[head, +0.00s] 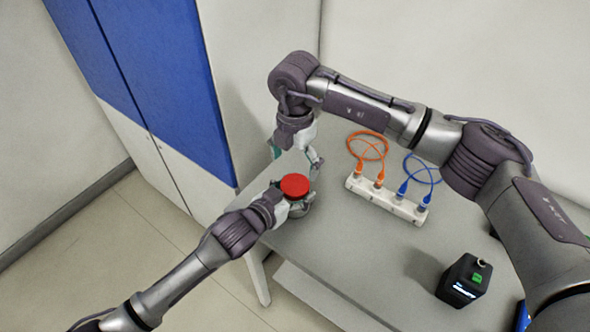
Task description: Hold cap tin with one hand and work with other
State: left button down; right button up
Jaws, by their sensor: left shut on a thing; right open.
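The cap tin (298,207) is a small round container with a red top (295,185), near the left end of the grey table. My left gripper (294,207) comes in from the lower left and is shut on the tin's body, below the red top. My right gripper (300,158) hangs just behind and above the tin, pointing down. It is open, and its fingers are partly hidden by my own wrist. I cannot tell whether it touches the red top.
A white power strip (388,199) with an orange cable (368,146) and a blue cable (421,170) lies right of the tin. A blue and white cabinet (165,75) stands at the left. The table middle is clear.

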aim_at(295, 184)
pick_arm(q)
jog(key=shift+f, duration=0.1)
pick_arm(e)
jog(key=shift+r, duration=0.65)
jog(key=shift+f, duration=3.95)
jog(key=c, duration=1.3)
jog(key=o, duration=1.3)
jog(key=shift+r, duration=2.3)
pick_arm(q)
grip_release()
